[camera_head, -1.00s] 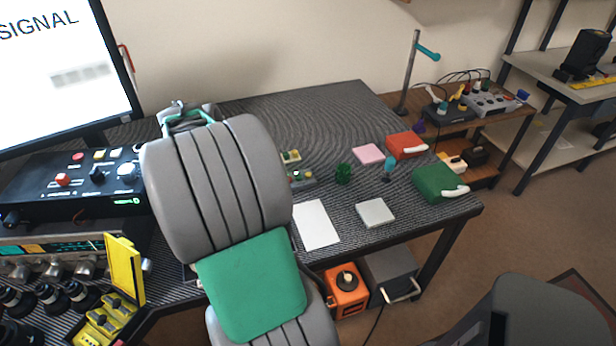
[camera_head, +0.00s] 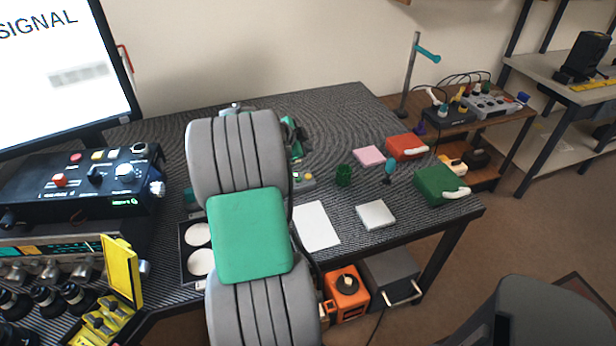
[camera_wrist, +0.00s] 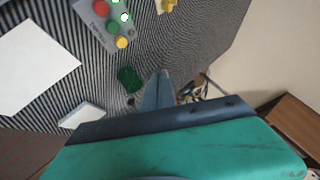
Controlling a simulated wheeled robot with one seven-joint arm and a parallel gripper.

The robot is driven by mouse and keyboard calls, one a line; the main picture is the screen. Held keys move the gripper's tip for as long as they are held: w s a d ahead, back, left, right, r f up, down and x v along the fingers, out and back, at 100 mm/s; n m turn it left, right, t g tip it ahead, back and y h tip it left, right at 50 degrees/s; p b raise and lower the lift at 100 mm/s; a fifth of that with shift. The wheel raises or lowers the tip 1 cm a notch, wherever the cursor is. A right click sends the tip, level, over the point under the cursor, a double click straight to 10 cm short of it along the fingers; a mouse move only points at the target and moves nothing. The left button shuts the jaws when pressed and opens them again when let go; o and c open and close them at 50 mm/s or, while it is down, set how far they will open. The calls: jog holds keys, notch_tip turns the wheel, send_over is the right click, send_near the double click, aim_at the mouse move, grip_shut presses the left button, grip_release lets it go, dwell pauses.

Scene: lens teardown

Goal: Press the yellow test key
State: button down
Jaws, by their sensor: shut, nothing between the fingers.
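A small grey key box with red, green and yellow round keys shows in the wrist view (camera_wrist: 106,22). Its yellow key (camera_wrist: 122,42) is at the end nearest my gripper. In the head view the box (camera_head: 304,181) is partly hidden behind my arm. My gripper (camera_wrist: 158,76) is shut and empty, with its fingertips to the right of and below the yellow key in the wrist view, apart from it. In the head view my arm hides most of the gripper.
A white sheet (camera_head: 316,226), a white block (camera_head: 375,214), a pink pad (camera_head: 369,155) and red (camera_head: 405,146) and green (camera_head: 438,184) cases lie on the striped bench.

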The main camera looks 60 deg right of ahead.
jog(key=b, duration=0.3)
send_over(306, 178)
notch_tip(306, 178, down, 8)
jog(key=shift+r, duration=0.15)
jog(key=shift+f+b, duration=0.25)
jog(key=shift+b, duration=0.2)
jog(key=shift+f, duration=0.1)
dwell(1.2)
jog(key=shift+f+b, duration=0.35)
jog(key=shift+b, duration=0.3)
jog(key=shift+f+b, duration=0.4)
jog(key=shift+b, duration=0.1)
dwell(0.4)
jog(key=shift+r, duration=0.85)
